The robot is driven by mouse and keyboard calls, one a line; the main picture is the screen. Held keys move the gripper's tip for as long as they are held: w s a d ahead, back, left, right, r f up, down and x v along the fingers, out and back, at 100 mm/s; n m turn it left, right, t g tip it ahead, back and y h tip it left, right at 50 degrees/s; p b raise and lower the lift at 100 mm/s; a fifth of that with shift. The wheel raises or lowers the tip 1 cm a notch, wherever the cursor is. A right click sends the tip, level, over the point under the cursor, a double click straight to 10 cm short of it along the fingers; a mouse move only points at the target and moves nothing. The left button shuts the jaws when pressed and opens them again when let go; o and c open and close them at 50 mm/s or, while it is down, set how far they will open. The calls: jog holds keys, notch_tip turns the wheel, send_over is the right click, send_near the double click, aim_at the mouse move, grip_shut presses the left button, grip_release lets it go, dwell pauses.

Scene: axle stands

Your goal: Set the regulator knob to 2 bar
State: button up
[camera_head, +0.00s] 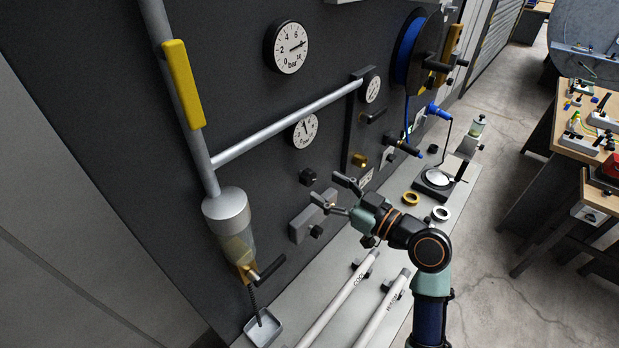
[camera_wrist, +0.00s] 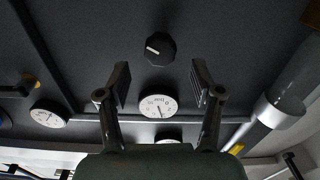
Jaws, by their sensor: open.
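The regulator knob (camera_head: 308,177) is a small black knob on the dark wall panel, below a round white gauge (camera_head: 303,131). In the wrist view the knob (camera_wrist: 160,48) is many-sided with a white pointer mark toward the picture's left. That view is upside down to the head view, so the gauge (camera_wrist: 158,105) shows below the knob. The bar numbers by the knob cannot be read. My gripper (camera_head: 330,188) is open and empty in front of the panel, close to the knob. In the wrist view the knob appears beyond the gap between my gripper's fingers (camera_wrist: 160,82), apart from them.
A larger bar gauge (camera_head: 290,47) hangs above. A grey pipe (camera_head: 290,122) runs across the panel. A grey box (camera_head: 306,222) sits below the knob. A filter bowl (camera_head: 230,225) with a black lever stands left. The bench (camera_head: 318,295) below holds white tubes and rings.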

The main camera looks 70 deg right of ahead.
aim_at(312, 179)
jog(key=x, duration=0.5)
jog(key=shift+w+p, duration=0.15)
jog(key=shift+p, duration=0.2)
jog(key=c, duration=1.1)
jog(key=shift+c, duration=0.2)
